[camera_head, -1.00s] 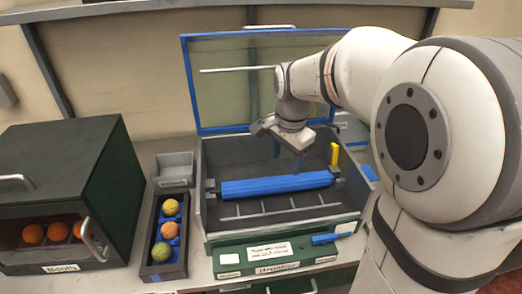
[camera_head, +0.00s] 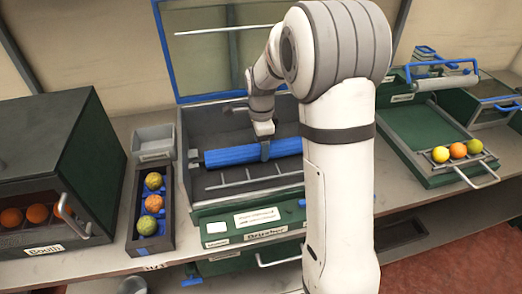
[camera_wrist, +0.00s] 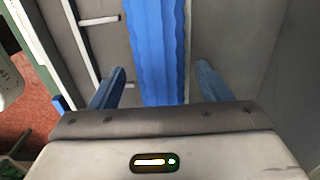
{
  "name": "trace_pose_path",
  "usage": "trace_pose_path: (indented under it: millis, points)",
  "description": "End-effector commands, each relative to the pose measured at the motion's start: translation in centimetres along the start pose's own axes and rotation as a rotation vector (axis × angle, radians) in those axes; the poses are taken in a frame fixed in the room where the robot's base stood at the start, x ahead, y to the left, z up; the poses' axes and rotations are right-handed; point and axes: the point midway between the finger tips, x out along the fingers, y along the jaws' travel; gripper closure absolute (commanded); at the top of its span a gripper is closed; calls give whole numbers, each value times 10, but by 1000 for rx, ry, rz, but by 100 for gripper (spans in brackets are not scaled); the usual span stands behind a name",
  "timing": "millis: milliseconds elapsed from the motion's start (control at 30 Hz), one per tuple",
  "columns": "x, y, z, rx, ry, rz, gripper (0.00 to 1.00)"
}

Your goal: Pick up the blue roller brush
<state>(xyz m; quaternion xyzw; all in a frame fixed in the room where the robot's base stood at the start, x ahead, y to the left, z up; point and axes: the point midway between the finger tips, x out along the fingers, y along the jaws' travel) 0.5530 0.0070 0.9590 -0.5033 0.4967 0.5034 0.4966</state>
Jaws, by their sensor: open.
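The blue roller brush (camera_head: 228,156) lies level across the inside of the open grey brusher box (camera_head: 186,185). My gripper (camera_head: 265,150) is over the right part of the brush, with its blue fingers pointing down. In the wrist view the brush (camera_wrist: 160,50) runs between the two spread fingers of my gripper (camera_wrist: 158,84), with a gap on each side. The gripper is open and holds nothing. My arm hides the right end of the brush and the right side of the box in the head view.
The blue-framed lid (camera_head: 225,60) stands open behind. A narrow tray (camera_head: 137,205) with several coloured balls and a small grey bin (camera_head: 153,142) are left of the box. A dark booth (camera_head: 50,165) holds oranges. A green station (camera_head: 425,140) with fruit is at right.

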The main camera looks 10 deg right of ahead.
Motion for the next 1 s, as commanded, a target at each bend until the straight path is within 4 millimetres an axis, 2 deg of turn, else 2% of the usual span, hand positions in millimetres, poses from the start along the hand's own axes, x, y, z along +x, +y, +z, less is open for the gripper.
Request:
trace_pose_path:
  millis: [100,333,867,1000]
  points:
    - [9,0,0,0,0,0,29]
    - [10,0,0,0,0,-1,29]
    - [10,0,0,-1,0,-1,72]
    - [9,0,0,-1,0,-2,75]
